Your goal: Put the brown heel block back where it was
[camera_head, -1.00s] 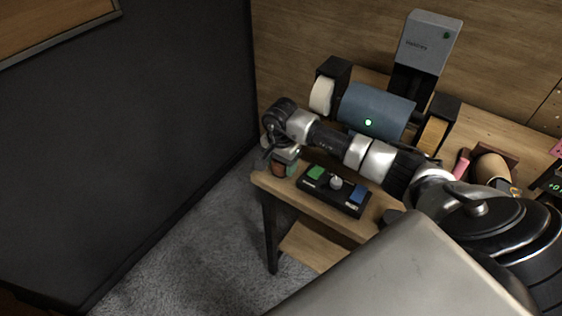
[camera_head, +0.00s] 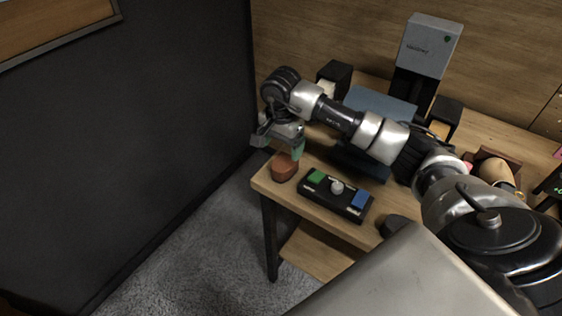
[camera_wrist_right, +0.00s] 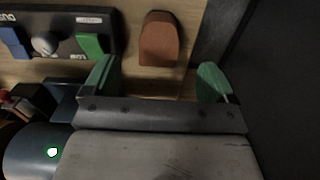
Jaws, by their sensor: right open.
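The brown heel block (camera_head: 284,167) stands on the table at its left front corner, beside the black control box. It also shows in the right wrist view (camera_wrist_right: 160,40), lying apart from the fingers. My right gripper (camera_head: 279,146) is open and empty, up behind the block in the head view. In the right wrist view its green-tipped fingers (camera_wrist_right: 158,80) are spread wide, with the block beyond the gap between them. My left gripper is not in view.
The black control box (camera_head: 335,195) with green and blue buttons and a grey knob is right of the block. A machine with a blue drum (camera_head: 381,104) stands behind. The table (camera_head: 262,182) ends just left of the block.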

